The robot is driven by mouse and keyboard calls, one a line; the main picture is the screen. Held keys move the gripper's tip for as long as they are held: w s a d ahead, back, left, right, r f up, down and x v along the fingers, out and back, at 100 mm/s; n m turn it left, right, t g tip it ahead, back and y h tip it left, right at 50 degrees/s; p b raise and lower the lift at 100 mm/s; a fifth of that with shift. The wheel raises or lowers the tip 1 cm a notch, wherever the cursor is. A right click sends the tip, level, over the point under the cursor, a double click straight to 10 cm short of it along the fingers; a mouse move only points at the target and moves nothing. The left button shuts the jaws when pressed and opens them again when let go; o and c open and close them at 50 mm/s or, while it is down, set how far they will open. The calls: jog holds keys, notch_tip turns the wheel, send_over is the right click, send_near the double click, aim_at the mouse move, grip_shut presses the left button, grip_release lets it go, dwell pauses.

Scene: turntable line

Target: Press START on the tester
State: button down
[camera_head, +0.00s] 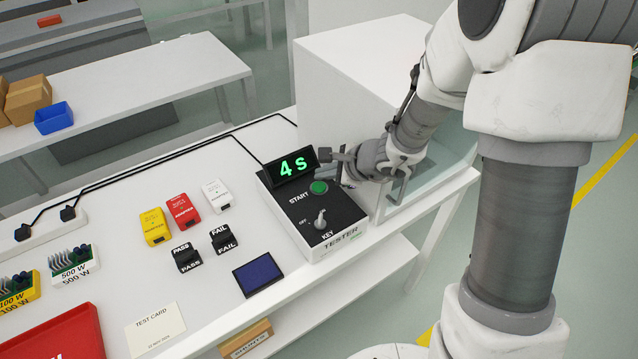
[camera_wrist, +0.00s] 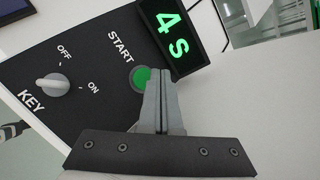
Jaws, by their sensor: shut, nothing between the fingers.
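The tester (camera_head: 320,245) is a box with a black top panel on the white bench. Its green START button (camera_head: 319,187) also shows in the wrist view (camera_wrist: 140,77), beside the fingertips and partly covered by them. The raised display (camera_head: 290,167) reads "4 S" in green. The key switch (camera_head: 320,220) has OFF and ON marks; its knob (camera_wrist: 52,87) is in clear view from the wrist. My gripper (camera_wrist: 160,75) is shut and empty, with its tips close over the button's edge. Whether they touch it I cannot tell.
A large white box (camera_head: 365,60) stands behind the tester. PASS (camera_head: 186,257) and FAIL (camera_head: 223,238) blocks, yellow (camera_head: 155,227), red (camera_head: 183,210) and white (camera_head: 217,195) modules, and a dark blue pad (camera_head: 258,274) lie to the left. A red tray (camera_head: 60,340) is at front left.

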aim_at(324, 188)
notch_tip(324, 188, up, 4)
jog(key=p, duration=0.2)
jog(key=shift+r+p, duration=0.15)
jog(key=shift+p, duration=0.2)
dwell(0.5)
